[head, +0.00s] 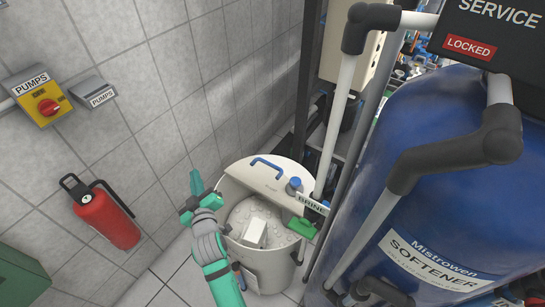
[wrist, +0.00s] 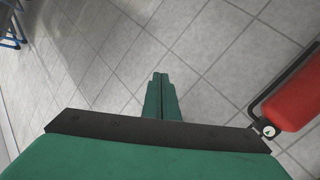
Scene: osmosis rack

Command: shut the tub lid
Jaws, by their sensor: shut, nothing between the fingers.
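The round cream brine tub (head: 288,270) stands on the floor at the bottom middle of the head view. It is open at the front, showing pale lumpy contents and a white block (head: 255,232) inside. A cream lid panel (head: 262,178) with a blue handle (head: 268,163) is at the tub's back; its exact tilt is hard to tell. My green gripper (head: 196,183) is at the tub's left, apart from the lid, its fingers pointing away. In the wrist view the gripper (wrist: 160,77) is shut and empty above floor tiles. My arm covers part of the tub's left rim.
A tiled wall (head: 170,80) runs behind and left. A red fire extinguisher (head: 105,218) hangs left of my arm. The big blue softener tank (head: 440,180), grey pipes (head: 345,90) and a dark rack post crowd the right. A blue capped fitting (head: 294,186) stands by the lid.

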